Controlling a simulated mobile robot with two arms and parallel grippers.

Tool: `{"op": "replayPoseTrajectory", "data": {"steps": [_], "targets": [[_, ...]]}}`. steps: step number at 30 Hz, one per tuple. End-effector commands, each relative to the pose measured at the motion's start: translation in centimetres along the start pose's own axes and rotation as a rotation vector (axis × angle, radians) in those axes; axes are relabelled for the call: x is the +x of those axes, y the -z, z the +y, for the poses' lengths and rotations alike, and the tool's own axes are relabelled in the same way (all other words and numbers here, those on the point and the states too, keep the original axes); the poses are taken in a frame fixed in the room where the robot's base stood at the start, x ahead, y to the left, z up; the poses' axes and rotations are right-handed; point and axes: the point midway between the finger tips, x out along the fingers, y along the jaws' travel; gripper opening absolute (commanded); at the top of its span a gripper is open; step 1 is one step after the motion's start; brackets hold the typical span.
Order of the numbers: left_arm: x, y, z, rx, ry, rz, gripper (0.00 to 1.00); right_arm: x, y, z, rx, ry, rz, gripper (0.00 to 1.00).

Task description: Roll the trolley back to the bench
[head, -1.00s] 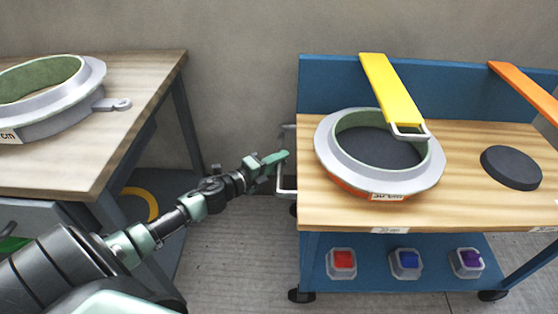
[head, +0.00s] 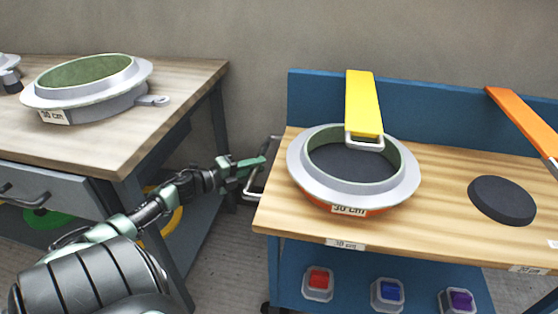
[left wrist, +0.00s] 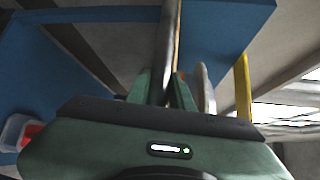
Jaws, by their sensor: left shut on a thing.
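The trolley (head: 455,165) has a wooden top, a blue back panel and a blue lower shelf, and stands on the right in the head view. Its metal push handle (head: 258,187) is on its left end. My left gripper (head: 256,164) is shut on this handle; in the left wrist view the fingers (left wrist: 163,88) close around the metal bar (left wrist: 168,45). The bench (head: 150,115), with a wooden top and grey drawer, stands at the left, a narrow gap from the trolley. My right gripper is not in view.
On the trolley a grey ring mould (head: 302,180) labelled 30 cm sits beside a dark disc (head: 502,200). Red, blue and purple boxes stand on the lower shelf. Another ring mould (head: 95,102) is on the bench.

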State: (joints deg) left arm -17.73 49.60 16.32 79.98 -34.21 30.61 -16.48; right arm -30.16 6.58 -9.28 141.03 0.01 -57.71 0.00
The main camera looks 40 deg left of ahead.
Motion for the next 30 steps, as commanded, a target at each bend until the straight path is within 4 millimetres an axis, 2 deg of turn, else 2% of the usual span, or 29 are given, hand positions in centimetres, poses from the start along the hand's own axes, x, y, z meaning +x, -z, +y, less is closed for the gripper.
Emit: {"op": "replayPoseTrajectory", "data": {"steps": [11,12,14,30], "targets": [[-0.25,0.22,0.16,-0.004,0.003,0.014,0.0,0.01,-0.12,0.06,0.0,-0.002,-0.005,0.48],[-0.25,0.2,0.16,-0.003,0.003,0.014,0.3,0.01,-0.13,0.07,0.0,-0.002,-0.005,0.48],[-0.26,0.17,0.15,-0.003,0.003,0.013,0.43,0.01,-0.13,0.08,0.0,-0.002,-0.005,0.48],[-0.14,0.03,-0.32,-0.002,0.005,0.012,0.43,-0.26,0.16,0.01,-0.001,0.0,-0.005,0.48]]}}
